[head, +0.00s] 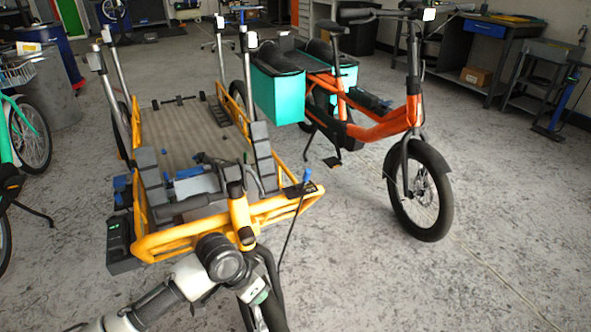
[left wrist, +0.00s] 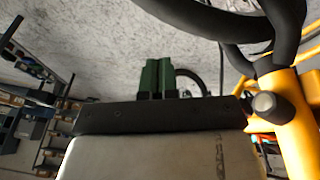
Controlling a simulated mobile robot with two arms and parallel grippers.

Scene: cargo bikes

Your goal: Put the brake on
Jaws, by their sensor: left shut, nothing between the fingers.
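A yellow cargo bike (head: 272,209) with a flat wooden bed (head: 190,120) stands at left centre in the head view. Its black handlebar parts and a blue-tipped upright piece (head: 306,176) with a dark line hanging below it are at its front. I cannot tell which part is the brake. My left arm reaches in front of its yellow tube (head: 241,216). In the left wrist view my left gripper (left wrist: 156,70) has its green fingers together and empty. The yellow tube (left wrist: 297,135) with a black knob (left wrist: 264,104) is to its right, apart from the fingers. A black curved bar (left wrist: 215,20) is above. My right gripper is not in view.
An orange bike (head: 385,126) with teal boxes (head: 278,95) stands close on the right. A green bike (head: 20,130) is at the far left. Workbenches (head: 488,40) line the back right. The floor at the lower right is clear.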

